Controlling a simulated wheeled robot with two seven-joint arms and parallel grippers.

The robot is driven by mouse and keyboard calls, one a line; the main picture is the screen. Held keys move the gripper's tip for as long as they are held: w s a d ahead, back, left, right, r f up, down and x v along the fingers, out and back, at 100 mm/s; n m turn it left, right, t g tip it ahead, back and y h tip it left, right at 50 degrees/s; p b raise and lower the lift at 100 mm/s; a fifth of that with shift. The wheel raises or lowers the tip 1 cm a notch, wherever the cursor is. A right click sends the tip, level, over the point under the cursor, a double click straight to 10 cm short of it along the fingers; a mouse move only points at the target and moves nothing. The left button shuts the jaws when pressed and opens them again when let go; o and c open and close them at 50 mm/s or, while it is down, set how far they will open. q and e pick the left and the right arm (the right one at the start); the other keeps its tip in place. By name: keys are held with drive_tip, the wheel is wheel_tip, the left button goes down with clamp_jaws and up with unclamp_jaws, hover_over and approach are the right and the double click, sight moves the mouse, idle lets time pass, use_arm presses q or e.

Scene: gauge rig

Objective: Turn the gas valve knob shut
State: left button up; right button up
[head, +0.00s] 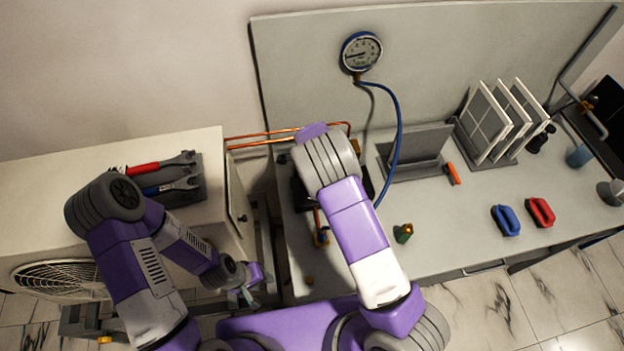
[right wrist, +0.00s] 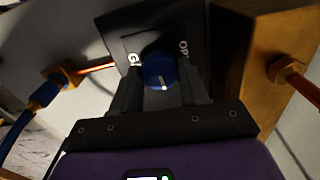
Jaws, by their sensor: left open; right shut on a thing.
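The gas valve knob (right wrist: 159,70) is round and blue with a white mark on its lower edge. It sits on a dark square plate (right wrist: 115,28) with partly visible white lettering on either side, "OP" on the right. My right gripper (right wrist: 161,90) is shut on the knob, one dark finger on each side. In the head view my right arm hides the knob and the right gripper. My left gripper (head: 247,295) is open and empty, low in front of the white cabinet's right side.
A pressure gauge (head: 361,52) with a blue hose (head: 398,115) is on the back panel. Copper pipes (head: 262,139) run left of the valve. Blue (head: 505,221) and red (head: 540,212) handled items stand on the bench.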

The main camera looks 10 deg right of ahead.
drive_tip(key=shift+m, duration=0.6)
drive_tip(key=o, duration=1.1)
drive_tip(key=shift+c, duration=0.2)
wheel_tip(320, 180, up, 8)
drive_tip(key=shift+f+p, duration=0.2)
drive_tip(key=shift+p, duration=0.1)
